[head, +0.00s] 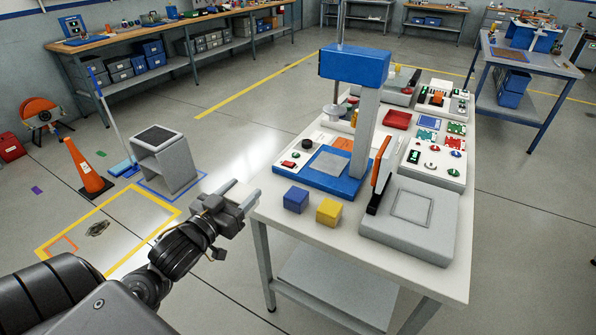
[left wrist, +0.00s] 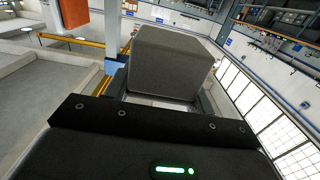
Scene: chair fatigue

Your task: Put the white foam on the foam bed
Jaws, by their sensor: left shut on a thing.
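My left gripper (head: 238,203) is just off the left front edge of the table, shut on a pale block that I take to be the white foam. A flat grey square plate (head: 328,162) lies on the blue base of a press. A grey box (head: 411,207) with a square outline on top stands at the right front. I cannot tell which is the foam bed. My right gripper is not in view.
A blue cube (head: 296,199) and a yellow cube (head: 329,211) sit near the table's front edge. The blue press head (head: 355,65) on its column stands above the plate.

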